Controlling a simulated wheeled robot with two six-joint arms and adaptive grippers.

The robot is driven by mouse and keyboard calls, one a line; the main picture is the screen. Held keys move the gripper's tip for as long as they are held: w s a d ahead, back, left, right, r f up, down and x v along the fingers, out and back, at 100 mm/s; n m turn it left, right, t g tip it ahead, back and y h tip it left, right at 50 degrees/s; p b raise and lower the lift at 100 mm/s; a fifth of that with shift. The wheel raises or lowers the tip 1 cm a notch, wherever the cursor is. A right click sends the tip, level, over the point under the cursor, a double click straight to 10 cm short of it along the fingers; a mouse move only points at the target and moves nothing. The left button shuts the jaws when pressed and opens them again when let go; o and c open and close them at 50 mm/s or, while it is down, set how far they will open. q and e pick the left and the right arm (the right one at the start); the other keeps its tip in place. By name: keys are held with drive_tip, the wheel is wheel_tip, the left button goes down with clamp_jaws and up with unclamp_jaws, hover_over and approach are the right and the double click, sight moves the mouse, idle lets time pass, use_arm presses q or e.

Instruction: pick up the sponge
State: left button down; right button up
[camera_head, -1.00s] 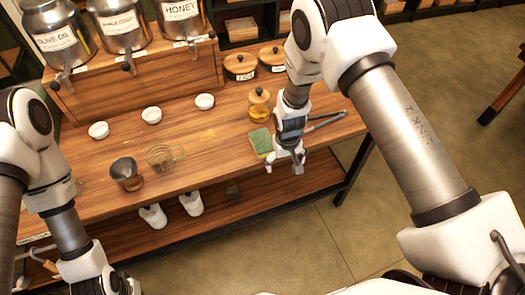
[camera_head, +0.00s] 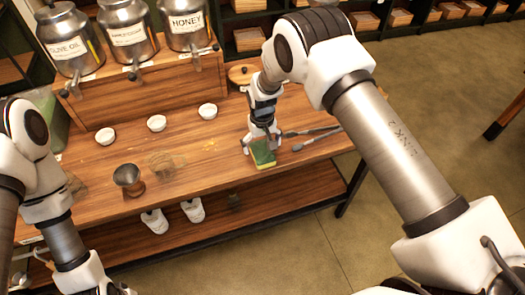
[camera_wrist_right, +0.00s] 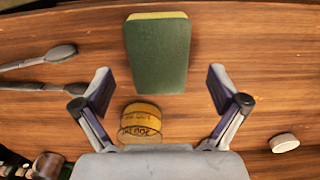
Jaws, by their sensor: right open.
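The sponge (camera_head: 263,153) is a green and yellow block on the wooden table near its front edge. In the right wrist view the sponge (camera_wrist_right: 157,55) shows its dark green face, with a yellow strip along the top. My right gripper (camera_head: 262,147) is at the sponge. In the right wrist view the right gripper (camera_wrist_right: 160,88) is open, its fingers apart on either side just below the sponge, with nothing held. My left gripper is at the lower left of the head view, mostly cut off, and its fingers are not clear.
Tongs (camera_head: 315,137) lie right of the sponge. Small white bowls (camera_head: 207,111), a dark cup (camera_head: 128,179) and a glass (camera_head: 162,162) stand to the left. A yellow jar (camera_wrist_right: 140,122) shows between the fingers in the wrist view. Metal dispensers (camera_head: 185,25) stand behind.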

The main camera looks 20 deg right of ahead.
sight(262, 151)
wheel_tip(262, 151, down, 3)
drive_tip(key=shift+w+f, duration=0.15)
drive_tip(key=shift+f, duration=0.05)
use_arm(q)
drive_tip(key=shift+r, duration=0.65)
use_arm(e)
drive_tip(key=shift+d, duration=0.1)
drive_tip(key=shift+c, duration=0.4)
use_arm(q)
drive_tip(key=shift+w, duration=0.1)
use_arm(e)
drive_tip(key=c, duration=0.8)
use_arm(q)
drive_tip(key=shift+p, duration=0.3)
use_arm(e)
drive_tip(key=shift+r, duration=0.15)
